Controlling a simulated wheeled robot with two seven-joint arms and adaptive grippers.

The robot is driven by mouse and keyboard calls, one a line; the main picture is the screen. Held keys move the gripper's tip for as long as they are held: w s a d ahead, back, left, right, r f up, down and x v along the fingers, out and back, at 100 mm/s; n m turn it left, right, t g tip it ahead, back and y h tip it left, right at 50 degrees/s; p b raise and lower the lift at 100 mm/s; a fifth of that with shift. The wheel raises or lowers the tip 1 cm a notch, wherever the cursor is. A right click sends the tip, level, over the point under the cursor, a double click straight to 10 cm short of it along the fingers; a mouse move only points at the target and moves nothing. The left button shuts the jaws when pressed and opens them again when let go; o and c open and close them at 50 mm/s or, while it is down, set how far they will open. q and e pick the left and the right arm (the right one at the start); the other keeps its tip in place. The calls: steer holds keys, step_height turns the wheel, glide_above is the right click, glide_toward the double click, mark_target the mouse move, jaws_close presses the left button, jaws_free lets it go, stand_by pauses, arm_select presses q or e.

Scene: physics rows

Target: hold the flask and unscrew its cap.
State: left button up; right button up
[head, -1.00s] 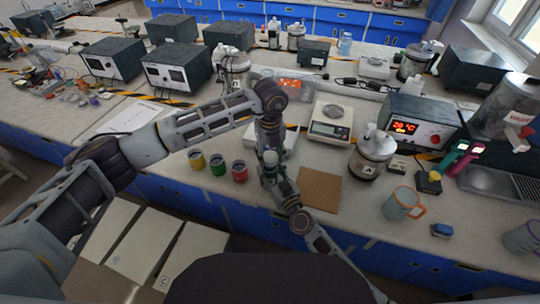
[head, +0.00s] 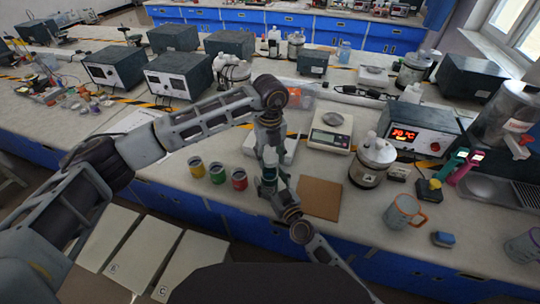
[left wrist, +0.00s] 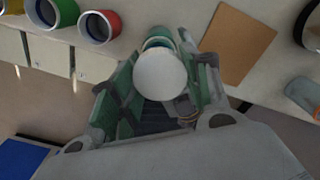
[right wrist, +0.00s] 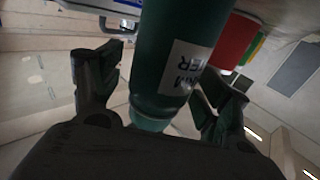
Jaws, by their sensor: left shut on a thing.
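The dark green flask (head: 268,184) stands in the air at the bench's front edge. In the right wrist view its body (right wrist: 175,55) shows a white label. Its round white cap (left wrist: 162,75) faces the left wrist camera. My left gripper (head: 269,156) is shut on the flask's upper part; I cannot tell whether its pads touch cap or body. My right gripper (head: 282,190) is lower, beside the flask. In the right wrist view, its fingers (right wrist: 160,95) are apart on either side of the body, with a gap at the left finger.
Yellow (head: 196,167), green (head: 217,173) and red (head: 239,179) cups stand left of the flask. A brown board (head: 319,198) lies to the right.

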steer(key=shift+s, duration=0.15)
steer(key=shift+v, duration=5.9)
